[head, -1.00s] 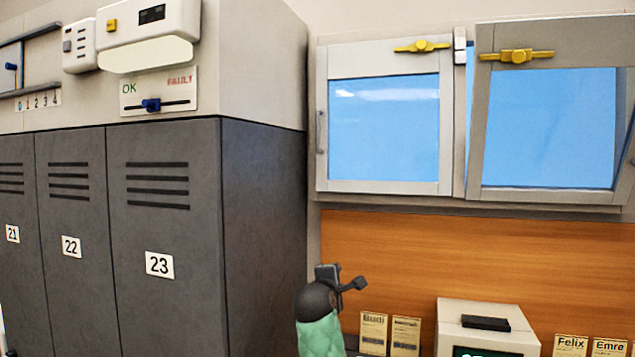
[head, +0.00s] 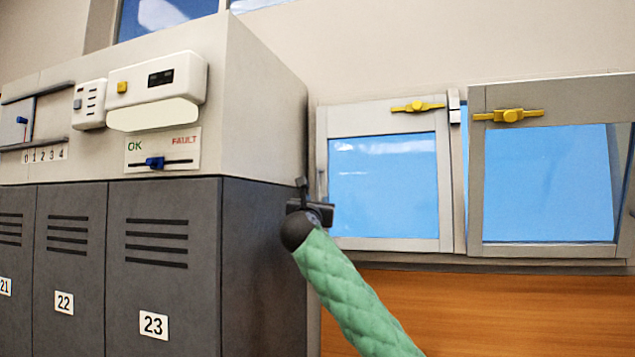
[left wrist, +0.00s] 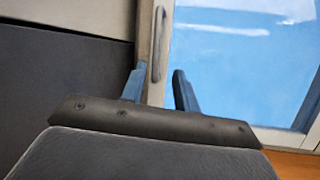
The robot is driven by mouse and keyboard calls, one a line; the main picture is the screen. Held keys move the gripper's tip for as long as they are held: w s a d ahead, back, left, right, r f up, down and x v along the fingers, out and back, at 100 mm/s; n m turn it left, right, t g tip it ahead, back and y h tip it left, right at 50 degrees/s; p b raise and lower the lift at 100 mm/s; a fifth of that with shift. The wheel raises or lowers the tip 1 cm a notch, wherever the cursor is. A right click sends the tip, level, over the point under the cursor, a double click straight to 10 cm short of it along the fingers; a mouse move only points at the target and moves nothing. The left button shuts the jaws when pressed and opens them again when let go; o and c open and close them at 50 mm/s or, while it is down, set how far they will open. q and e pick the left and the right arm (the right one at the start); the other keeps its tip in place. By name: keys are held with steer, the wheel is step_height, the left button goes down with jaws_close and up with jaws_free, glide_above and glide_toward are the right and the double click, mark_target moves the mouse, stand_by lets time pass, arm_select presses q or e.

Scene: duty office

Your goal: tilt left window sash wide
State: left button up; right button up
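The left window sash (head: 388,245) is a pale frame around blue glass, with a yellow latch (head: 418,106) along its top edge. It looks flat in its frame. A grey upright handle (left wrist: 158,45) is on the sash's left side, partly hidden by my gripper in the head view. My left gripper (head: 308,208) is in front of the sash's lower left edge, by the locker corner. In the left wrist view its two fingers (left wrist: 158,88) are apart, with the handle beyond and between them; I see no contact. My right gripper is not in view.
The right window sash (head: 477,170) leans out of its frame and has its own yellow latch (head: 508,115). Grey lockers (head: 265,270) stand close to the left of my gripper. A wooden panel (head: 460,305) lies below the windows.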

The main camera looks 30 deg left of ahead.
mark_target(317, 181)
arm_select(q)
steer(key=shift+n, duration=0.9)
steer(key=r, duration=0.1)
steer(key=w+a+r+p, duration=0.1)
steer(key=r, duration=0.1)
steer(key=r+p, duration=0.1)
steer(key=shift+w+a+r, duration=0.15)
steer(key=shift+w+r, duration=0.1)
steer(key=shift+r, duration=0.1)
steer(key=p+x, duration=0.2)
steer(key=x, duration=0.1)
steer(key=shift+w+r, duration=0.15)
steer(key=shift+p+x, duration=0.5)
steer(key=shift+x, duration=0.4)
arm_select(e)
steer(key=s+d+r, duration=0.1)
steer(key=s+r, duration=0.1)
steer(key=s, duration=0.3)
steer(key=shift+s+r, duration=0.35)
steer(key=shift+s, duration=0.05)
arm_select(q)
steer(key=shift+c, duration=0.4)
jaws_close()
